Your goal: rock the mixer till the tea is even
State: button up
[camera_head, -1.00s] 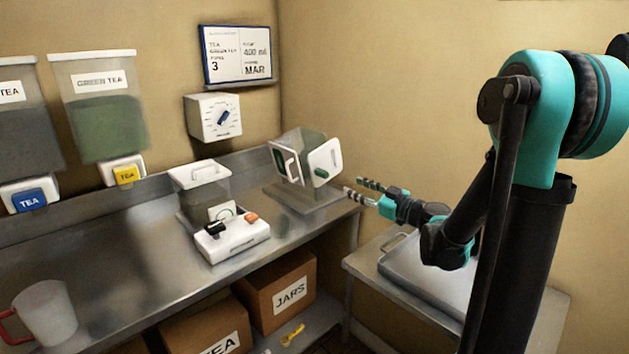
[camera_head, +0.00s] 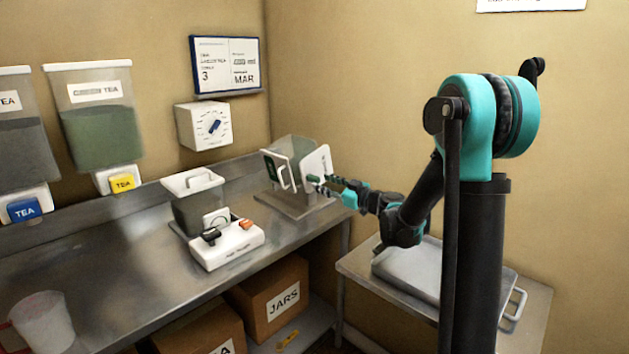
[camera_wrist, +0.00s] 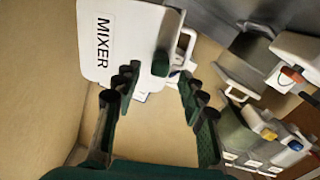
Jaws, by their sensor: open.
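The mixer (camera_head: 316,166) stands at the far right end of the steel counter, a boxy vessel between white side plates on a metal base. The plate labelled MIXER (camera_wrist: 122,38) faces my gripper in the wrist view, with a small dark green knob (camera_wrist: 160,63) on it. My gripper (camera_head: 326,182) is at the right of the mixer, its fingers open and pointing at that plate. In the wrist view, the knob lies ahead between the open fingers (camera_wrist: 157,85). I cannot tell whether a fingertip touches it. The tea inside cannot be made out clearly.
A lidded container (camera_head: 194,203) and a white switch box (camera_head: 228,243) stand left of the mixer. A dial box (camera_head: 203,126) hangs on the wall above. A side table (camera_head: 357,262) with a metal tray is below my arm. Tea dispensers (camera_head: 88,117) line the left wall.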

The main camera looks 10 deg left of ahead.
aim_at(319, 180)
jog(key=shift+x, duration=2.6)
jog(key=shift+c, duration=0.6)
grip_shut()
